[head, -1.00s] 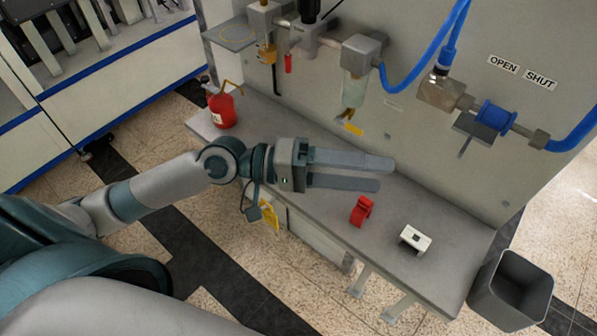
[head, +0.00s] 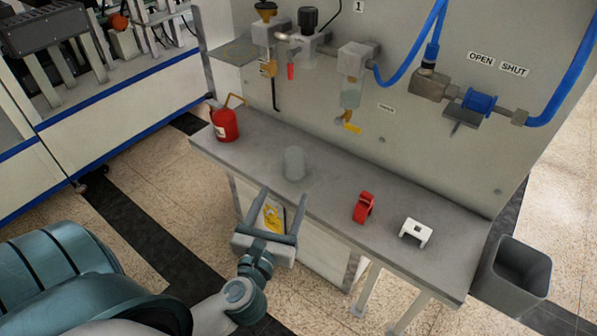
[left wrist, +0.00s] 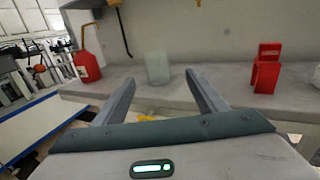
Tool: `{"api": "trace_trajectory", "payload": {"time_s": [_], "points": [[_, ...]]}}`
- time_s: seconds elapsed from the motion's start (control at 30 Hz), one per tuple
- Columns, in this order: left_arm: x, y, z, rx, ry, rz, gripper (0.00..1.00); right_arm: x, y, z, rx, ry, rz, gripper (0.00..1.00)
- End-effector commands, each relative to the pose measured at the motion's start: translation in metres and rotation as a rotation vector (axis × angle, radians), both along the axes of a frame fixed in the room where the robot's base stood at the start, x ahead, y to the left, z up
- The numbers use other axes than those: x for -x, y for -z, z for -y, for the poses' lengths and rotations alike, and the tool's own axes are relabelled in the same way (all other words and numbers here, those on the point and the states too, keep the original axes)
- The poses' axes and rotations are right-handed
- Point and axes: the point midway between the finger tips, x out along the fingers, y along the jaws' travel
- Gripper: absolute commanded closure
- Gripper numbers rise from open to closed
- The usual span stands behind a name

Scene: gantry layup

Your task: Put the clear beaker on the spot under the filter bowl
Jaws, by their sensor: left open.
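The clear beaker (head: 294,163) stands upright on the grey bench, left of its middle. It also shows in the left wrist view (left wrist: 157,68), ahead of and between my fingers. My left gripper (head: 282,206) is open and empty at the bench's front edge, its fingers pointing toward the beaker and apart from it. In the left wrist view the two fingers (left wrist: 160,80) are spread wide. The filter bowl (head: 351,92) hangs on the panel to the right of and behind the beaker, with a yellow drain lever (head: 348,124) below it. My right gripper is not in view.
A red oil can (head: 224,122) stands on the bench's left end. A grey bin (head: 512,275) stands at the right. The bench below the filter bowl looks clear.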

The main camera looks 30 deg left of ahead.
Motion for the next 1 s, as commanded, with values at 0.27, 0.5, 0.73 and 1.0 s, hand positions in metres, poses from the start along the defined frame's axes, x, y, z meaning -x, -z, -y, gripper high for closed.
{"api": "trace_trajectory", "payload": {"time_s": [0.27,0.5,0.73,1.0], "points": [[0.000,0.000,0.000,0.000,-0.002,-0.001,0.35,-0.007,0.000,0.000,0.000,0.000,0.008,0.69],[-0.011,-0.002,-0.004,-0.002,-0.001,0.000,0.35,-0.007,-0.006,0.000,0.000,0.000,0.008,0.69],[-0.045,-0.004,-0.015,-0.005,0.000,0.003,0.35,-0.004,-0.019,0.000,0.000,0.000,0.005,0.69],[-0.091,-0.004,-0.030,-0.004,-0.001,0.002,0.35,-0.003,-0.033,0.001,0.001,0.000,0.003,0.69]]}}
